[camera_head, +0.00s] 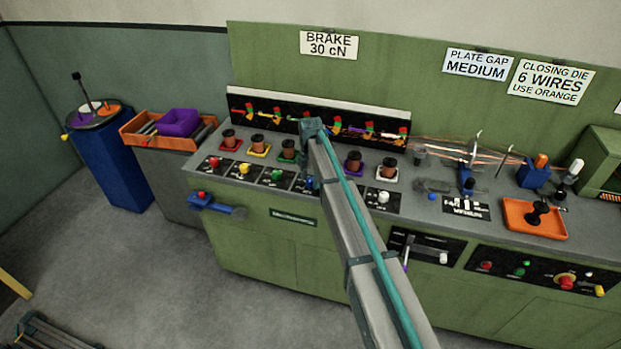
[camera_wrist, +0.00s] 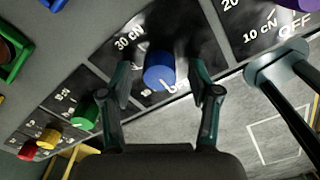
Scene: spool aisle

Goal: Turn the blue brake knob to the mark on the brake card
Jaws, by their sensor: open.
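The blue brake knob (camera_wrist: 159,68) sits on a black dial plate in the wrist view. A "30 cN" label (camera_wrist: 128,42) is printed up and left of the knob. My gripper (camera_wrist: 161,64) is open, one finger on each side of the knob with visible gaps. In the head view the knob (camera_head: 309,183) shows only partly beside my arm, which hides most of the gripper. The brake card (camera_head: 328,44) on the green back panel reads "BRAKE 30 cN".
Green (camera_wrist: 84,112), yellow (camera_wrist: 48,138) and red (camera_wrist: 27,150) knobs stand in a row to the left. A purple knob (camera_wrist: 300,4) is at the upper right.

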